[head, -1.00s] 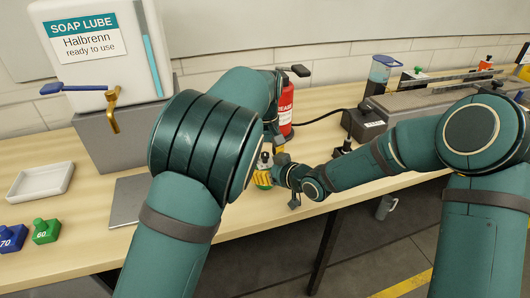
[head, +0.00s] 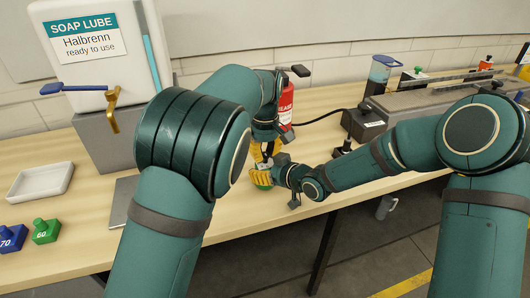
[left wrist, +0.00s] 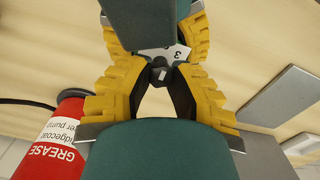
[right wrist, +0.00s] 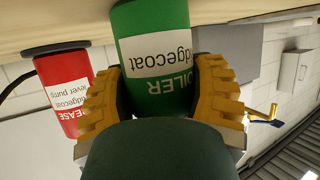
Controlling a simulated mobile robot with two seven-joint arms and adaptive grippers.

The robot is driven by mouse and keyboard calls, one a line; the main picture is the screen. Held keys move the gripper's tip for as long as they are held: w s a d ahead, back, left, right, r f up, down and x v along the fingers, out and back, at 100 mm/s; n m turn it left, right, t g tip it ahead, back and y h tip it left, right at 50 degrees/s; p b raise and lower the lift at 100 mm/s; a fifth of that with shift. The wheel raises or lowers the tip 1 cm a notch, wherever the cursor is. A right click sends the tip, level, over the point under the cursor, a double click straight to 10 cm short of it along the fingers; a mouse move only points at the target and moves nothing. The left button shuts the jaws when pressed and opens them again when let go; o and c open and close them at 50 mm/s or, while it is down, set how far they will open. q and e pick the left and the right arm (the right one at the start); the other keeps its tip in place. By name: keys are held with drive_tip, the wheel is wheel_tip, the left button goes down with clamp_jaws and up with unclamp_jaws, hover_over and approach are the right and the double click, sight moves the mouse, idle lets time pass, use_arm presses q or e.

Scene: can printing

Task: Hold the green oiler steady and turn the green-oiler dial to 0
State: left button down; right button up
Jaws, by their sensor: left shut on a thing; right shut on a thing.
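The green oiler (right wrist: 157,75) stands on the table, and a sliver of it shows in the head view (head: 263,187). My right gripper (right wrist: 160,95) is shut around its labelled green body. My left gripper (left wrist: 158,80) reaches down from above and is shut on the small dial (left wrist: 158,73) on top of the oiler. A pale scale plate (left wrist: 165,56) with the number 3 shows beside the dial. The rest of the scale is hidden by the fingers, so I cannot tell what the dial reads.
A red grease can (head: 286,104) stands just behind my grippers; it also shows in the left wrist view (left wrist: 62,140). A grey plate (head: 121,202) lies left of them, and a white tray (head: 40,181) farther left. The table's front edge is close.

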sight(265, 153)
use_arm(q)
drive_tip(key=c, duration=0.8)
unclamp_jaws()
wheel_tip(265, 153, up, 12)
use_arm(e)
drive_tip(key=o, duration=1.4)
